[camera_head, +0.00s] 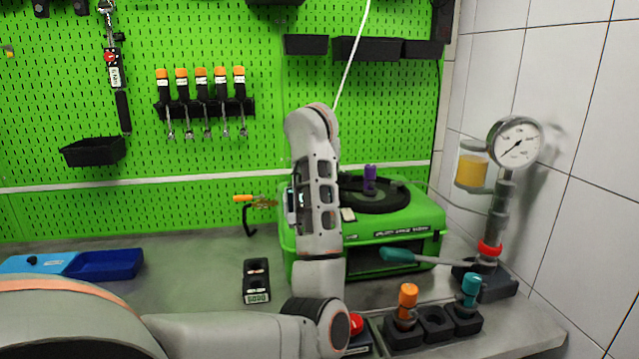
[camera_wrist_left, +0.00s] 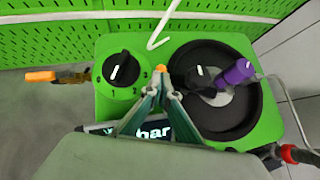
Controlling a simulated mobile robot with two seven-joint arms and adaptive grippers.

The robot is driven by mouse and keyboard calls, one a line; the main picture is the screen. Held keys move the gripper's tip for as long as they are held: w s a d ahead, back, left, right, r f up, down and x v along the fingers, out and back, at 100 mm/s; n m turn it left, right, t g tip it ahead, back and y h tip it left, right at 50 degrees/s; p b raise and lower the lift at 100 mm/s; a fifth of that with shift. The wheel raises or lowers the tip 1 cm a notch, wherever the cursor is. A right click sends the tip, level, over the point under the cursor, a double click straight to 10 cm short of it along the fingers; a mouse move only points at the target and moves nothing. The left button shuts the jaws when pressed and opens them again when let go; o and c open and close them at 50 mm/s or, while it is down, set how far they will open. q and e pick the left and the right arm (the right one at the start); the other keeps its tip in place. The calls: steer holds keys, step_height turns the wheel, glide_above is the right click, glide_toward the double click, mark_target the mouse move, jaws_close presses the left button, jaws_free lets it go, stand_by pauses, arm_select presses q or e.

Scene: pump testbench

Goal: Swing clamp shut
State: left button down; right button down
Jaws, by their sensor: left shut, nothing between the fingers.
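The green test bench box (camera_head: 400,225) stands on the worktop, with a round black plate (camera_head: 362,206) on top. A purple-topped part (camera_head: 369,178) stands on the plate; in the left wrist view the purple part (camera_wrist_left: 236,72) lies beside a dark arm (camera_wrist_left: 185,65) reaching over the plate. An orange handle (camera_head: 243,198) with a brass-coloured fitting sticks out left of the box; it also shows in the wrist view (camera_wrist_left: 40,76). I cannot tell for sure which part is the clamp. My left gripper (camera_wrist_left: 160,92) is shut and empty, between knob and plate. In the head view my arm hides it.
A black knob (camera_wrist_left: 122,69) sits on the box. A gauge stand (camera_head: 515,142) with a teal-handled lever (camera_head: 398,255) is at the right. Black holders (camera_head: 435,322) with orange and teal parts are in front. A blue tray (camera_head: 105,264) lies left. The worktop between is mostly clear.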

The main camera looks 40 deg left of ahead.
arm_select(q)
steer(key=shift+w+a+r+m+h, duration=0.1)
steer(key=shift+a+r+m+h, duration=0.05)
steer(key=shift+a+m+h, duration=0.3)
steer(key=shift+w+a+m+t+h+p, duration=0.1)
steer(key=shift+w+m+t+h+p, duration=0.15)
steer(key=shift+m+t+p, duration=0.25)
steer(key=m+h, duration=0.1)
steer(key=w+a+m+h, duration=0.1)
steer(key=shift+w+m, duration=0.1)
steer(key=shift+m, duration=0.25)
steer(key=shift+w+m+t+h, duration=0.25)
steer(key=shift+m+t+h, duration=0.05)
steer(key=shift+m+h, duration=0.1)
steer(key=shift+w+a+f, duration=0.1)
steer(key=shift+w+f, duration=0.1)
steer(key=shift+w, duration=0.35)
steer(key=shift+w+a+b, duration=0.25)
steer(key=shift+w+b, duration=0.15)
steer(key=shift+w, duration=0.1)
steer(key=shift+r, duration=0.1)
